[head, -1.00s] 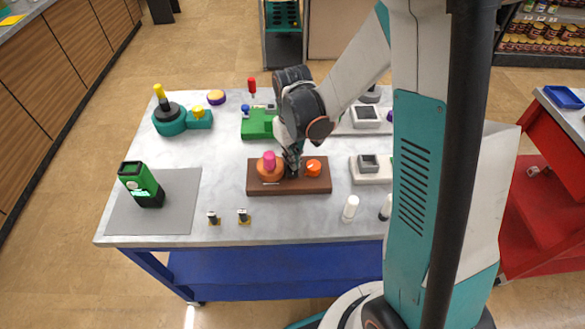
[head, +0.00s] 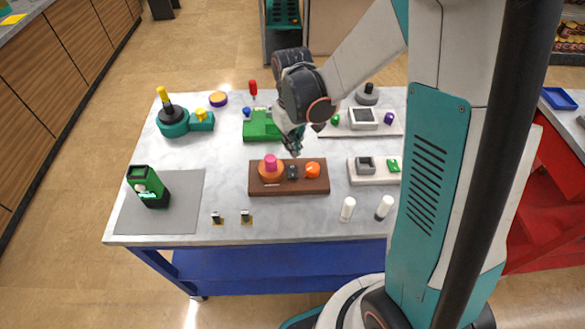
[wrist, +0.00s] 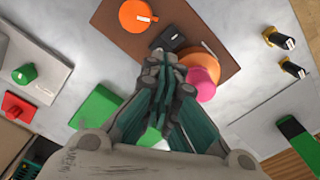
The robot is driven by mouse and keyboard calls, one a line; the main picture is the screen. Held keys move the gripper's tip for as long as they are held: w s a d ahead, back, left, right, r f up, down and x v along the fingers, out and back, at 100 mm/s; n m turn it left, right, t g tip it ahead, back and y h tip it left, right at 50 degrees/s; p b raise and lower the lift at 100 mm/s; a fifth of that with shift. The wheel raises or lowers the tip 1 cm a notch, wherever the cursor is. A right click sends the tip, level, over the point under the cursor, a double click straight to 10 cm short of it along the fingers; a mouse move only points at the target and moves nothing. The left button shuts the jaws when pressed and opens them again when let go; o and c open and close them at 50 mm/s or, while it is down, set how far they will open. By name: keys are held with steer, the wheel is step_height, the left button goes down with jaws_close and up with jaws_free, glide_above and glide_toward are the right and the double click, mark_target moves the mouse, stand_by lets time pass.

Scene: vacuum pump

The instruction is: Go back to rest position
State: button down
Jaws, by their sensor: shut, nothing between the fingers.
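My gripper (head: 293,146) is shut and empty. In the head view it hangs above the table, just behind the brown board (head: 310,186), apart from it. In the wrist view the shut fingers (wrist: 163,88) point toward the board. The board carries an orange round piece with a pink knob (head: 270,163), a small dark block (head: 292,171) and an orange knob (head: 312,170). In the wrist view the dark block (wrist: 170,38) lies just beyond the fingertips and the pink knob (wrist: 203,76) to their right.
A green block (head: 258,127) stands behind the board, close to my gripper. A teal pump-like unit (head: 172,122) is at the back left. A green-black device (head: 147,187) stands on a grey mat (head: 190,215). White cylinders (head: 347,209) stand front right. A pale board (head: 372,177) lies right.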

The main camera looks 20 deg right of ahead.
stand_by(0.5)
steer(key=s+r+m+t+b, duration=0.2)
steer(key=s+r+t+b, duration=0.5)
steer(key=s, duration=0.8)
step_height(320, 180, up, 3)
steer(key=shift+f+b, duration=0.1)
steer(key=shift+b, duration=0.5)
